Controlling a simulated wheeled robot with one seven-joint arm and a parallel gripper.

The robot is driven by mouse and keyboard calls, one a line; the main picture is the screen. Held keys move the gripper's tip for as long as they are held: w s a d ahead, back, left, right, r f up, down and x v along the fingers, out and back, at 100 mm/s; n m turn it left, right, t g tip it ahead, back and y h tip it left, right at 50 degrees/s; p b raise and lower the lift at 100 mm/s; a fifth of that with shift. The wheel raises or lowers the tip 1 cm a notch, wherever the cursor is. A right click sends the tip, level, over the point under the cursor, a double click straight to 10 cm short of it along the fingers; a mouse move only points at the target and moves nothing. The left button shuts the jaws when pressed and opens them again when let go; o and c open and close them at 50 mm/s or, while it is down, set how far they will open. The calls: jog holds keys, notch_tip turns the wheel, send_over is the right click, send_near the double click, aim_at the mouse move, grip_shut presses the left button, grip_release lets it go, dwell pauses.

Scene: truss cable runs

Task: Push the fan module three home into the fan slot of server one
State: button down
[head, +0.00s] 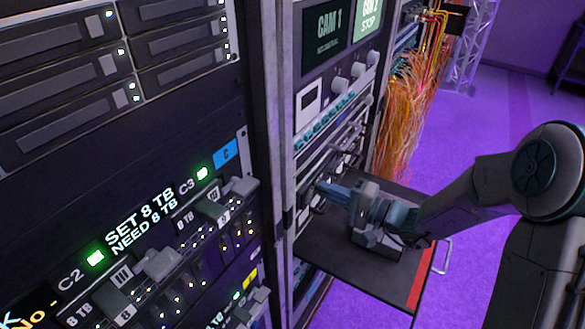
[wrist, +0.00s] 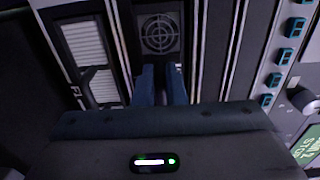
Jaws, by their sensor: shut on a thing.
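My gripper (head: 333,193) reaches left into the rack front in the head view, its blue fingers close to the server faces. In the wrist view my gripper (wrist: 162,72) has its two blue fingertips at the lower edge of a fan module (wrist: 160,33), a dark square face with a round grille. The fingers are shut on its front part, which they largely hide. The module sits in line with a narrow upright bay between light rails; how deep it sits I cannot tell. No module or server number is readable.
A dark pull-out shelf (head: 345,262) with a red edge strip lies under my gripper. Orange cables (head: 403,120) hang to the right of the rack. A pale vented panel (wrist: 84,42) stands left of the fan module. A drive rack (head: 120,150) fills the left.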

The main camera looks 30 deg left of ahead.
jog(key=shift+d+r, duration=0.1)
jog(key=shift+d, duration=0.3)
jog(key=shift+s+d+b, duration=0.15)
jog(key=shift+d+b, duration=0.2)
jog(key=shift+d, duration=0.95)
jog(key=shift+s+d+b, duration=0.1)
jog(key=shift+d+b, duration=0.25)
jog(key=shift+d, duration=0.95)
jog(key=c, duration=1.4)
grip_release()
jog(key=shift+d, duration=0.1)
jog(key=s+d+b, duration=0.1)
jog(key=d, duration=1.2)
jog(key=shift+d, duration=0.35)
jog(key=shift+s+a, duration=0.1)
